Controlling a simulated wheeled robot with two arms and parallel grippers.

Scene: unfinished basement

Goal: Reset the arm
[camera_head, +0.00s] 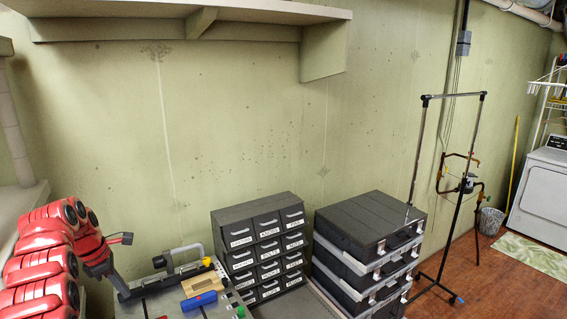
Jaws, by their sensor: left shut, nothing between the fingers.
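My left arm, red with black joints, comes in from the left edge and is bent. My left gripper (123,291) is a slim dark grey tip pointing down and to the right. It is shut and holds nothing. It is over or beside the left end of a grey worktop (160,304); whether it touches cannot be told. My right arm and right gripper are not in view.
On the worktop lie a blue cylindrical tool (199,301) and a grey clamp-like tool (180,258). A dark labelled drawer cabinet (262,248) and stacked black cases (368,250) stand to the right. A shelf (180,12) overhangs the back wall. Wooden floor (490,285) shows at right.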

